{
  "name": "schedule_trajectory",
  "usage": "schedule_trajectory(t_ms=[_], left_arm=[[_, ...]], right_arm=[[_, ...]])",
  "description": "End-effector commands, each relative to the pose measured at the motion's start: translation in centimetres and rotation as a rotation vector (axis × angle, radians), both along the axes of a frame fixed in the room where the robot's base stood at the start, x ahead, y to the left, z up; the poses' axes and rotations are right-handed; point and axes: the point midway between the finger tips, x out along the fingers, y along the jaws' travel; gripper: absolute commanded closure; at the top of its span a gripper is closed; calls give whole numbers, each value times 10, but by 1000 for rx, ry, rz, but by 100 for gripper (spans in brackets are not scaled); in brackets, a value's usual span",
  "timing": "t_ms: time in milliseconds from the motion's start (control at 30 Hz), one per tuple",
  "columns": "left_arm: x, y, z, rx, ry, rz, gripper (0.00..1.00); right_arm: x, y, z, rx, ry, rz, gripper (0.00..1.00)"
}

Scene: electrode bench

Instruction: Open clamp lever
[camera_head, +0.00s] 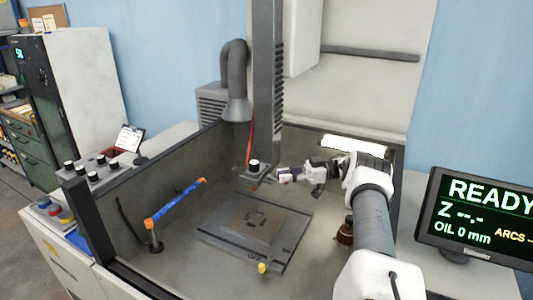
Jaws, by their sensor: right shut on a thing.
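The grey vertical machine head (264,80) comes down over the tank and ends in a small clamp block with a black-topped round part (253,168). My right gripper (283,175) reaches in from the right, just beside this block. Its fingers are shut on the clamp lever (268,181), a small thin part at the block's right side, mostly hidden by the fingers. The lever's exact angle is too small to tell. My left gripper is out of view.
Below the head, a metal block (253,222) sits on a dark plate (222,239) in the open tank. An orange-and-blue hose (175,205) stands at the tank's left. A READY monitor (478,215) stands at the right, near my right arm. A brown object (345,233) is beside the arm.

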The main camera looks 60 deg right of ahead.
Motion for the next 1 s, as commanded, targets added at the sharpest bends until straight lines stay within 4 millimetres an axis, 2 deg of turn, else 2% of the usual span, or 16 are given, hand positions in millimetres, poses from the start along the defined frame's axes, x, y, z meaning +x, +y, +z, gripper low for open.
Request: schedule_trajectory(t_ms=[367,400,433,467,800,1000], left_arm=[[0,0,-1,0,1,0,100],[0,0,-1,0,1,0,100],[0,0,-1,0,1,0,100],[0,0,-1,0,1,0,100],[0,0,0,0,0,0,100],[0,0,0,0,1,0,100]], right_arm=[[-5,-1,-5,0,11,3,100],[-5,-1,-5,0,11,2,70],[-5,-1,-5,1,11,2,59],[-4,-1,-4,0,10,2,54],[-3,-1,0,1,4,1,54],[-3,-2,15,2,-4,-2,54]])
